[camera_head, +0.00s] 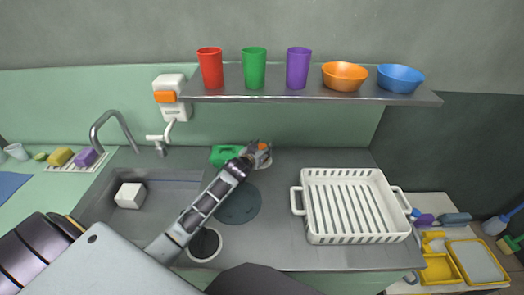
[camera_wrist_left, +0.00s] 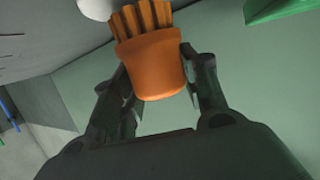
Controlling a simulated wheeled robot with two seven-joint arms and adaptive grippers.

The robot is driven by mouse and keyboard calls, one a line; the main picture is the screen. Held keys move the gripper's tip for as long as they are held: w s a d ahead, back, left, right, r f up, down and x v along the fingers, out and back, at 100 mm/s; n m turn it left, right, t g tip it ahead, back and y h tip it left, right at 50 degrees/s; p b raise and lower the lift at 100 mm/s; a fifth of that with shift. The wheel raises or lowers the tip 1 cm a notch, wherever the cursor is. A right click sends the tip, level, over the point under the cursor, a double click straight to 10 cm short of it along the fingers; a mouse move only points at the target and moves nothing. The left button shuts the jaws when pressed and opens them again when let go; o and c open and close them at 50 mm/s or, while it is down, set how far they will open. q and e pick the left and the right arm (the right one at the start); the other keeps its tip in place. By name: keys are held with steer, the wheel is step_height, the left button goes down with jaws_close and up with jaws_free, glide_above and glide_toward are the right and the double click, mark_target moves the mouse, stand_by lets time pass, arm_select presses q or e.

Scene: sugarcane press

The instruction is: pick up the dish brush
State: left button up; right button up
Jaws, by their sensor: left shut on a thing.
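The dish brush (camera_wrist_left: 152,65) shows in the left wrist view as an orange block with orange bristles pointing up in the picture. My left gripper (camera_wrist_left: 155,78) is shut on it, one finger on each side. In the head view my left gripper (camera_head: 258,156) is at the back of the grey counter, below the shelf. Only a small orange part of the brush (camera_head: 262,146) shows there; the gripper hides the rest. I cannot tell whether the brush touches the counter. My right gripper is not in view.
A green object (camera_head: 222,155) is close to the left of the gripper. A white slatted rack (camera_head: 350,236) stands to the right. A metal shelf (camera_head: 310,95) with cups and bowls hangs above. A sink with a white block (camera_head: 130,195) is on the left.

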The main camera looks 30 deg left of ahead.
mark_target(262, 146)
arm_select(q)
step_height(262, 146, up, 8)
steer(key=shift+r, duration=0.45)
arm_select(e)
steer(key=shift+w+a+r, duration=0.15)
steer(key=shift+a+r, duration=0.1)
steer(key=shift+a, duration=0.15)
